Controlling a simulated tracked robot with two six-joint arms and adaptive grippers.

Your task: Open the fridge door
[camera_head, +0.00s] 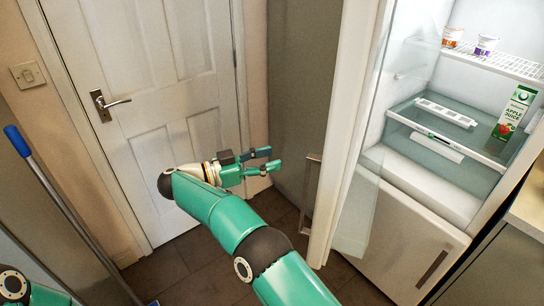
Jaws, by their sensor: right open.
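The fridge door (349,110) stands wide open, seen nearly edge-on, with its grey outer face turned left. Its long handle (311,195) sits low on that outer face. The lit fridge interior (410,160) shows to the right of the door. My right gripper (266,160) is open and empty, its fingers pointing right. It is left of the handle and appears apart from it. My left arm shows only at the bottom left corner, and its gripper is out of view.
A closed white room door (165,100) stands behind my right arm. A blue-handled pole (60,190) leans at the left. An apple juice carton (514,112) and two small tubs stand inside the fridge. A counter edge (528,205) is at the far right.

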